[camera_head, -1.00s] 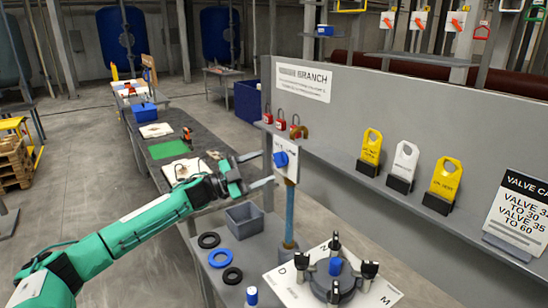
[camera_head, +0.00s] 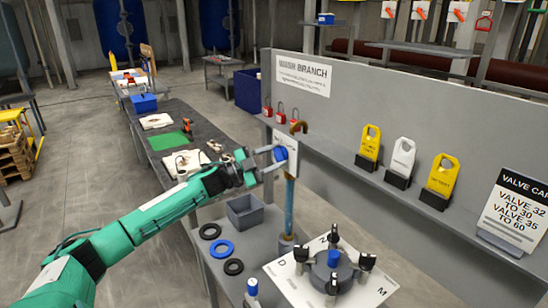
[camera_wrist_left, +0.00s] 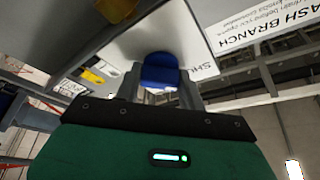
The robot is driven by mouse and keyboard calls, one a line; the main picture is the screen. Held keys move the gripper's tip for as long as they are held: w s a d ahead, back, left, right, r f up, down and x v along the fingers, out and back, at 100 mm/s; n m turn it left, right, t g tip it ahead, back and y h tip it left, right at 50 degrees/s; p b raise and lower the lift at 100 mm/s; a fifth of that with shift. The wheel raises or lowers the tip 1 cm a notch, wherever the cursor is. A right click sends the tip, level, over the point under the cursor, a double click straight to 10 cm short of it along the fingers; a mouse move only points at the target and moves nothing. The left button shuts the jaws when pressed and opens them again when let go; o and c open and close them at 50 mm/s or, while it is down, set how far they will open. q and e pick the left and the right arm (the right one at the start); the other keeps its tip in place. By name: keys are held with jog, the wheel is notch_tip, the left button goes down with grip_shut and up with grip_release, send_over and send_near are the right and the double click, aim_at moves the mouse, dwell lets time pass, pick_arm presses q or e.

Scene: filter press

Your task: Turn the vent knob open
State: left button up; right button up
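The blue vent knob (camera_head: 281,153) sits on a white plate (camera_head: 290,143) above an upright pipe (camera_head: 289,205). My left gripper (camera_head: 275,158) reaches it from the left, one finger on each side. In the left wrist view the blue knob (camera_wrist_left: 159,72) lies between the two fingers with no clear gap, so the gripper looks shut on it. The fingers partly cover the knob in the head view. The knob's exact angle is hard to read. My right gripper is not in view.
Below are a grey bin (camera_head: 245,211), several rings such as a blue one (camera_head: 222,248), and a round fixture with black clamps (camera_head: 333,270).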

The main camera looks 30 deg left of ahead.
pick_arm(q)
jog(key=shift+m, duration=0.4)
jog(key=m+g, duration=0.1)
jog(key=m, duration=0.2)
jog(key=m+g+b, duration=0.1)
jog(key=m, duration=0.2)
jog(key=m+g, duration=0.1)
jog(key=m, duration=0.1)
jog(key=shift+a+r+m+g+y, duration=0.1)
jog(key=shift+r+m+g+y, duration=0.1)
jog(key=shift+m+g+y, duration=0.15)
jog(key=m+g+y, duration=0.1)
jog(key=m, duration=0.3)
jog(key=shift+r, duration=0.15)
jog(key=shift+m+y+p, duration=0.9)
jog(key=shift+m+y, duration=0.25)
jog(key=shift+m, duration=0.6)
jog(key=o, duration=1)
